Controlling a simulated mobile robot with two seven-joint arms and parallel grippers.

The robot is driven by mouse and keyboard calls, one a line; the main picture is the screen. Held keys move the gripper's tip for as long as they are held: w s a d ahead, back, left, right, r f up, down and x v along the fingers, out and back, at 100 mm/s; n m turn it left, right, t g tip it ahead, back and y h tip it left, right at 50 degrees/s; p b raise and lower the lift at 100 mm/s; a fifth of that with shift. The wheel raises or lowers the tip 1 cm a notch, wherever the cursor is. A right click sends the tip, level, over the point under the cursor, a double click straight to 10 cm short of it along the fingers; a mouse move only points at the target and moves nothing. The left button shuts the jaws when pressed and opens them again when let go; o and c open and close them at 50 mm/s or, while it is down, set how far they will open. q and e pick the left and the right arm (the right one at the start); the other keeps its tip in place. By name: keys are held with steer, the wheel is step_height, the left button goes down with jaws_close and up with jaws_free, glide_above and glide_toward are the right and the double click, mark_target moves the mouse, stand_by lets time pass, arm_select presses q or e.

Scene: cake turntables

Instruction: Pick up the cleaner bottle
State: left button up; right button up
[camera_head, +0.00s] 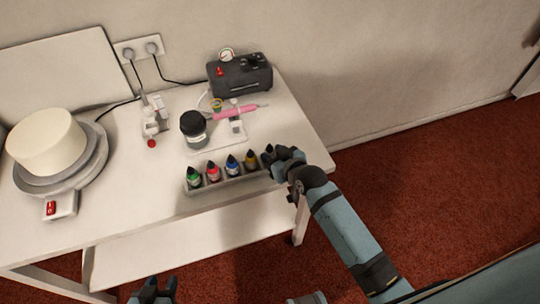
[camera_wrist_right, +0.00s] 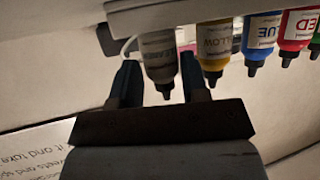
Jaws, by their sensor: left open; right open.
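The cleaner bottle (camera_wrist_right: 160,52) has a grey label and a dark pointed cap, and is the end bottle of a row in a light rack (camera_head: 230,181). In the head view only its dark top (camera_head: 268,150) shows; my right gripper hides the rest. My right gripper (camera_head: 280,158) is open at the rack's right end. In the right wrist view its fingers stand on either side of the cleaner bottle, one in the gap beside the yellow bottle (camera_wrist_right: 213,48). I cannot tell whether they touch it. My left gripper (camera_head: 154,288) is open and empty, low in front of the table.
Green (camera_head: 193,178), red (camera_head: 213,174), blue (camera_head: 232,166) and yellow (camera_head: 250,162) bottles share the rack. A dark-lidded jar (camera_head: 193,128), pink airbrush (camera_head: 236,112) and compressor (camera_head: 240,76) stand behind. A cake (camera_head: 45,143) on a turntable (camera_head: 92,165) is left.

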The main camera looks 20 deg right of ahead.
mark_target(266, 151)
steer(key=x, duration=0.3)
steer(key=shift+w+a+f, duration=0.1)
steer(key=shift+w+f, duration=0.05)
steer(key=shift+w, duration=0.15)
steer(key=c, duration=0.3)
steer(key=shift+o, duration=0.6)
step_height(266, 151, up, 19)
steer(key=p, duration=0.1)
steer(key=shift+r, duration=0.55)
steer(key=shift+c, duration=0.7)
